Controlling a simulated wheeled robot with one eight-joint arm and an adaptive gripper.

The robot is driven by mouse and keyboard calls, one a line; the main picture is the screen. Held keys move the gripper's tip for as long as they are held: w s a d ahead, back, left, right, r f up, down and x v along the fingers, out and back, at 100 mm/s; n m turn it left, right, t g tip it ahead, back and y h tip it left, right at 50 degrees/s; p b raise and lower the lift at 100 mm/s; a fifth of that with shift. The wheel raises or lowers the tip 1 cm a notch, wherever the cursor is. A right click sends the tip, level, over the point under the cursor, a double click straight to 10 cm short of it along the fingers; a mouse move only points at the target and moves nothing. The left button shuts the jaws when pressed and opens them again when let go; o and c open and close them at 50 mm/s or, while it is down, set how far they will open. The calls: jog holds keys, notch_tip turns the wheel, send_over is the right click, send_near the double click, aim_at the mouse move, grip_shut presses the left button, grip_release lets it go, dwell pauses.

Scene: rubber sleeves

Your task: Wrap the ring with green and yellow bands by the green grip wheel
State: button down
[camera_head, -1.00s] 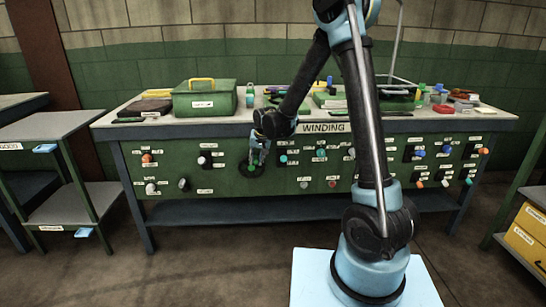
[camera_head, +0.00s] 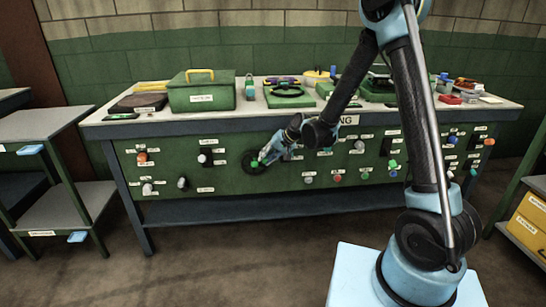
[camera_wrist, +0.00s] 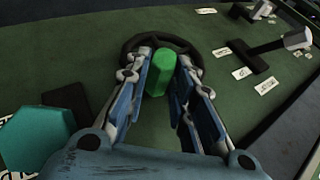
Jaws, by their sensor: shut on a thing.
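A dark hand wheel (camera_head: 249,168) with a green grip (camera_head: 254,164) is on the front panel of the bench, left of its middle. My gripper (camera_head: 264,158) reaches it from the right, tilted. In the wrist view, my gripper (camera_wrist: 166,62) has its fingers on both sides of the green grip (camera_wrist: 157,82) and is shut on it. The dark wheel rim (camera_wrist: 160,38) curves behind the fingers. On the bench top, a dark round piece (camera_head: 287,91) sits on a green base. A ring with green and yellow bands cannot be made out clearly.
A teal knob (camera_wrist: 35,135) and several other labelled knobs stick out of the panel around the wheel. A green box (camera_head: 202,96) with a yellow handle stands on the bench top (camera_head: 155,126). Shelves stand at the left and yellow bins (camera_head: 527,232) at the right.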

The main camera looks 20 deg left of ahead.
jog(key=shift+f, duration=0.1)
dwell(0.3)
jog(key=c, duration=1.4)
grip_release()
jog(key=shift+o, duration=0.2)
jog(key=shift+d, duration=0.1)
jog(key=v, duration=1.2)
